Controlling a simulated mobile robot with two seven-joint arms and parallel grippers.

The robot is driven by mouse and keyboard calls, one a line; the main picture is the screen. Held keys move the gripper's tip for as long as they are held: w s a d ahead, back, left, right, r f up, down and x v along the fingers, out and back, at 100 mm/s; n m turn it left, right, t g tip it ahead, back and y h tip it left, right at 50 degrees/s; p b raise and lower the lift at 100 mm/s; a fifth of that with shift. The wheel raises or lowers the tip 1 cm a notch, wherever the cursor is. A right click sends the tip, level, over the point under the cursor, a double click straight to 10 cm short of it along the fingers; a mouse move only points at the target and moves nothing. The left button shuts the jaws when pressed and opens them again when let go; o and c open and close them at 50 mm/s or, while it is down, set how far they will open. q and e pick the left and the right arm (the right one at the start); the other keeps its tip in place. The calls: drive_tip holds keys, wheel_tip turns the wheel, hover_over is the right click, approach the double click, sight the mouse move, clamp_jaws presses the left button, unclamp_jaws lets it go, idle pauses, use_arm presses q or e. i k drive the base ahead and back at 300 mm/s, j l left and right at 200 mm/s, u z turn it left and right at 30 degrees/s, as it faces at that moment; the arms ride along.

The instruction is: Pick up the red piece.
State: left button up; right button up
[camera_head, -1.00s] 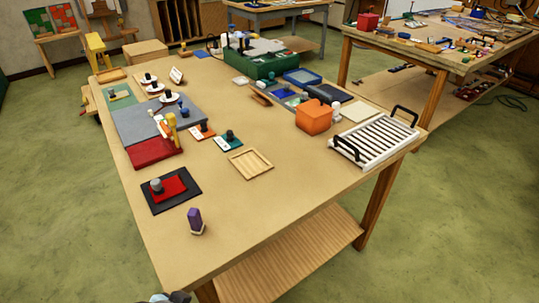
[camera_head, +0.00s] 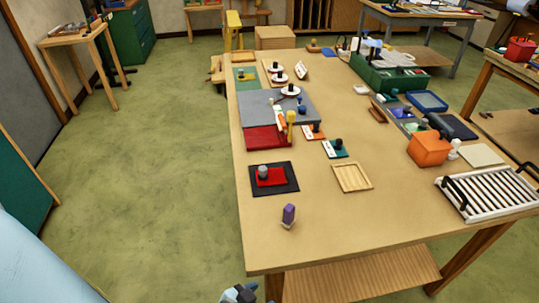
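The red piece (camera_head: 270,180) is a flat red plate with a grey knob (camera_head: 263,171) on top. It lies on a black mat (camera_head: 288,188) at the near left of the wooden table (camera_head: 320,220). A small dark and grey-blue part at the bottom edge looks like the tip of my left gripper (camera_head: 240,293); it is below the table's front edge, well apart from the red piece, and mostly cut off. Whether it is open or shut does not show. My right gripper is not in view.
A wooden tray (camera_head: 352,178), an orange box (camera_head: 428,150) and a white slatted rack (camera_head: 480,197) are to the right. The table's front middle is clear.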

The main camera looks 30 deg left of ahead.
sight(265, 177)
drive_tip(key=k+u, duration=0.1)
drive_tip(key=u, duration=0.8)
